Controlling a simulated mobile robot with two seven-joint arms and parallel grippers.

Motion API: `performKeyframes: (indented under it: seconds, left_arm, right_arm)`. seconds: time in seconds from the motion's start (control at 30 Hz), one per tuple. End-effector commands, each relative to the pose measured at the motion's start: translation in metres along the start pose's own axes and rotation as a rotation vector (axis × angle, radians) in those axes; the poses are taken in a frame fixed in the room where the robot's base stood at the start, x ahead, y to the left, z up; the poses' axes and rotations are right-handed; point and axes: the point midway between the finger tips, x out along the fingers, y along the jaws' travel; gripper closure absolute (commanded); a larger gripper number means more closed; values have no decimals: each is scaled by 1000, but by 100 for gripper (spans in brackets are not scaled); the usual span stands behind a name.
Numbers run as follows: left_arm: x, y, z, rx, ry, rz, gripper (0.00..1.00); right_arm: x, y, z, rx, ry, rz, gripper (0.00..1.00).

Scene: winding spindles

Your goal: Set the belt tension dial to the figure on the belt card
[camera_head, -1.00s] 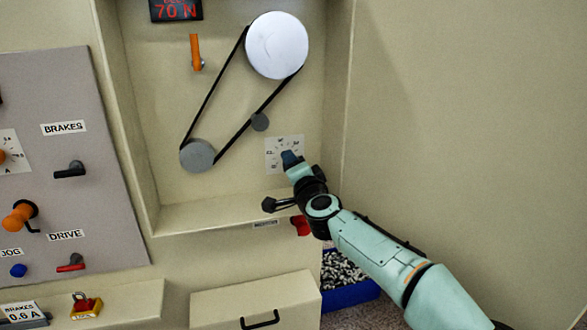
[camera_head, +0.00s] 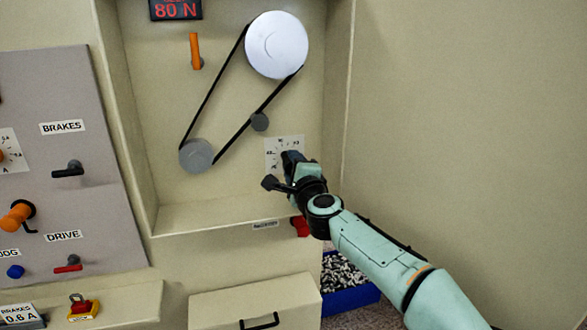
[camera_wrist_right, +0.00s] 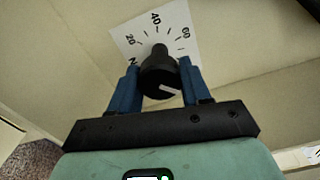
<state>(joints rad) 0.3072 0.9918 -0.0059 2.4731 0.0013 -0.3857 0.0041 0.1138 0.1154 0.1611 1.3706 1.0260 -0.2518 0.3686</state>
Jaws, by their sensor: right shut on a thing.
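The tension dial's white scale plate (camera_head: 271,143) is on the back wall of the belt recess, at its lower right. In the right wrist view the black dial knob (camera_wrist_right: 160,72) stands on the scale plate (camera_wrist_right: 135,33), where 20, 40 and 60 can be read. My right gripper (camera_head: 291,157) is shut on the knob, with a blue finger (camera_wrist_right: 160,82) on each side. A white line shows on the knob's face. A red readout (camera_head: 176,9) above the belt shows 80 N. I see no card marked for the belt. My left gripper is not in view.
A black belt (camera_head: 212,98) runs around a large white pulley (camera_head: 277,45) and a small grey one (camera_head: 196,155). An orange lever (camera_head: 195,50) hangs left of it. A brakes card (camera_head: 18,315) reads 0.6 A. A drawer (camera_head: 255,302) is below the recess.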

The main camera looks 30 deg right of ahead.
Motion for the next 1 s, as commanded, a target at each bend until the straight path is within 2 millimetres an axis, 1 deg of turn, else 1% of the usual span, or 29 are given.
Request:
performKeyframes:
  seconds: [0.4, 0.43, 0.5, 0.83, 0.93, 1.0]
  left_arm:
    - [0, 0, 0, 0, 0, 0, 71]
    - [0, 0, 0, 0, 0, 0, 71]
    - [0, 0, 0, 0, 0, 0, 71]
    - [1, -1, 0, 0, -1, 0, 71]
    - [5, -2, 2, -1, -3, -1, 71]
    - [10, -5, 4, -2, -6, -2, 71]
  right_arm:
    - [0, 0, 0, 7, 0, -1, 83]
    - [0, 0, 0, 7, 0, -1, 50]
    - [0, -1, 0, 7, 0, -1, 29]
    - [-2, 0, 0, 7, 0, -1, 29]
    - [-12, 0, 0, 6, 0, -1, 29]
    - [-24, 1, -1, 6, 0, -1, 29]
